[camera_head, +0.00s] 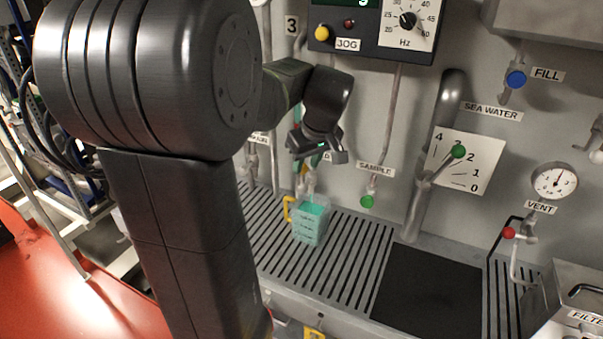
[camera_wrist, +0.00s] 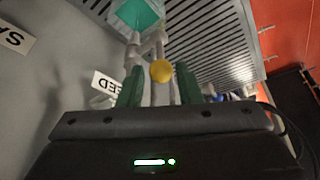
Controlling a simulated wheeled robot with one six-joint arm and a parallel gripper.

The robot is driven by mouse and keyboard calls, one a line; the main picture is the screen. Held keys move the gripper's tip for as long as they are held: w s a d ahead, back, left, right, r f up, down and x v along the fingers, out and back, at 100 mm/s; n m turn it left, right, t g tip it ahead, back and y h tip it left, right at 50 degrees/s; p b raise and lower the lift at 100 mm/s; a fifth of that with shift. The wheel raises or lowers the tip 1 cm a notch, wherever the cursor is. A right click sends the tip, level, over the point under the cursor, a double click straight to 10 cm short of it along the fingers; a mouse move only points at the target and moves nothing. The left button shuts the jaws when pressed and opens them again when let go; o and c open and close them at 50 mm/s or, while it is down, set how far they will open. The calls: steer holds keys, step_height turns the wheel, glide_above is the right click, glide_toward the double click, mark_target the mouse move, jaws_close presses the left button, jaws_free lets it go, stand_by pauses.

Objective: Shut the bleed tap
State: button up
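The bleed tap shows in the wrist view as a grey pipe fitting with a round yellow knob (camera_wrist: 161,71). Its label (camera_wrist: 104,83) is partly covered, with only "ED" readable. In the head view my gripper (camera_head: 318,152) is at the wall in front of the tap and hides most of it. In the wrist view my green fingers stand apart on either side of the knob, with gaps; I cannot tell whether the knob lies fully between them. A clear jug (camera_head: 311,222) with teal liquid and a yellow handle stands below the tap's spout.
The sample tap (camera_head: 367,201) with a green knob is to the right, then the sea water lever (camera_head: 459,152). The vent tap (camera_head: 508,232) and a gauge (camera_head: 554,181) are farther right. The slotted drain tray (camera_head: 350,250) runs below. A control box (camera_head: 375,25) hangs above.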

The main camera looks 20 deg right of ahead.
mark_target(303, 172)
steer(key=x, duration=0.6)
steer(key=shift+r, duration=0.1)
jaws_close()
